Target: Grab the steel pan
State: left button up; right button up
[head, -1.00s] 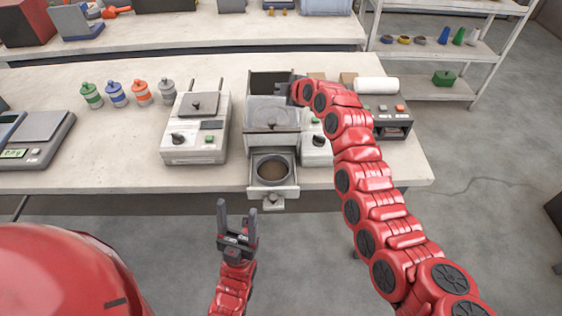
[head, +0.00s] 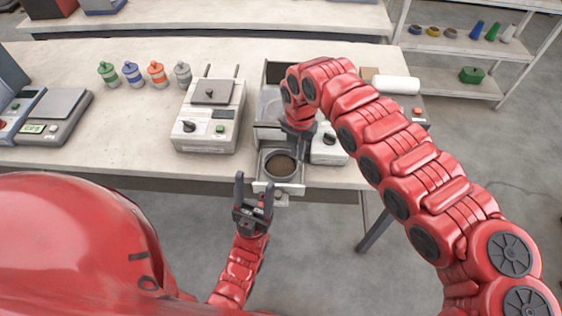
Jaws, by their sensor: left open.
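The steel pan (head: 281,166) is a round grey pan with brown material inside. It sits in the pulled-out drawer (head: 291,188) at the front of a grey boxy machine (head: 268,131). My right gripper (head: 301,157) points down at the pan's right rim, partly hidden by its own wrist. I cannot tell whether it touches the pan or how far its jaws are apart. My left gripper (head: 254,184) is open and empty, its fingers pointing up the picture, just in front of the drawer and to its left.
A white device with a grey plate (head: 208,138) stands left of the machine, and a smaller white unit (head: 328,147) stands right of it. Several colored canisters (head: 132,72) and a scale (head: 53,117) are further left. Bare tabletop (head: 125,130) lies between.

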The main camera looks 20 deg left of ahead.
aim_at(295, 170)
notch_tip(295, 170, down, 3)
jog(key=shift+a+p, duration=0.1)
jog(key=shift+p, duration=0.25)
jog(key=shift+f, duration=0.15)
notch_tip(295, 170, down, 4)
jog(key=shift+r+p, duration=0.2)
jog(key=shift+p, duration=0.9)
jog(key=shift+w+f, duration=0.15)
jog(key=shift+f, duration=0.55)
grip_shut()
jog(key=shift+r, duration=0.15)
